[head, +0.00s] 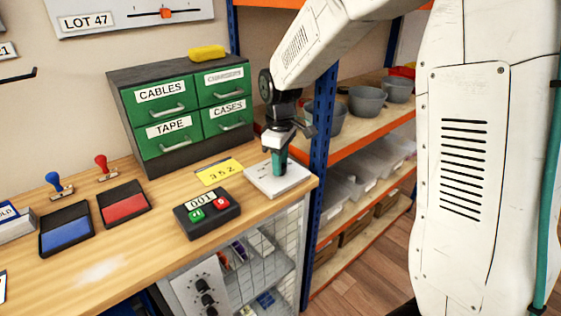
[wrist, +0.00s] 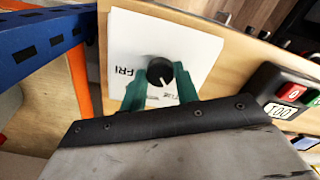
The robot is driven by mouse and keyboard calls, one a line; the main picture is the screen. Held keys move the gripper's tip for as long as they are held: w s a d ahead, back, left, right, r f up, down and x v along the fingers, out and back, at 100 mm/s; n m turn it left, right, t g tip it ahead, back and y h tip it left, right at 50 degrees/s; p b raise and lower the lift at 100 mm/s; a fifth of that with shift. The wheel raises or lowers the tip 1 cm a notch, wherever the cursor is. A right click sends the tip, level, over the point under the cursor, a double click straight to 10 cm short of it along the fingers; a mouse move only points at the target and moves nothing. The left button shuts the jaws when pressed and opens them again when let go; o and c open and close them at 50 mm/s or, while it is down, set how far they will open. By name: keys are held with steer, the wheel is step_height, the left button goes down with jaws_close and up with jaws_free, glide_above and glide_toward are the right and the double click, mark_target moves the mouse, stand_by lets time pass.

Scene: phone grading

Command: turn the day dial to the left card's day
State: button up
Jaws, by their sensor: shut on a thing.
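The day dial is a white plate (head: 292,182) with a round black knob at the right end of the bench. In the wrist view the plate (wrist: 196,48) shows the label FRI on its left; another label below it is mostly hidden. The black knob (wrist: 160,71) has a small white mark on its lower right side. My gripper (head: 277,166) points down onto the plate. In the wrist view the teal fingers of my gripper (wrist: 160,80) are shut on the knob, one on each side. I cannot make out which card is the left card.
A small box with 001 and red and green buttons (head: 207,213) stands left of the plate. A yellow card (head: 219,172) with handwriting lies behind it. Green drawers (head: 163,105) stand behind. Blue and red ink pads (head: 124,203) are further left. A blue shelf post (head: 321,140) rises close on the right.

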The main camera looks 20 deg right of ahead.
steer(key=o, duration=1)
steer(key=shift+c, duration=0.2)
steer(key=shift+r, duration=0.15)
step_height(320, 180, up, 8)
steer(key=shift+f, duration=0.2)
steer(key=shift+m, duration=0.3)
steer(key=s+d+r+m, duration=0.1)
steer(key=s+m, duration=0.2)
steer(key=s, duration=0.7)
steer(key=s+d+r+m+t, duration=0.1)
steer(key=s+m, duration=0.1)
steer(key=s, duration=0.8)
steer(key=s+d+r+m, duration=0.1)
steer(key=s+m, duration=0.2)
steer(key=s, duration=0.7)
steer(key=shift+s+r+m, duration=0.3)
steer(key=shift+s+r, duration=0.05)
steer(key=shift+r, duration=0.05)
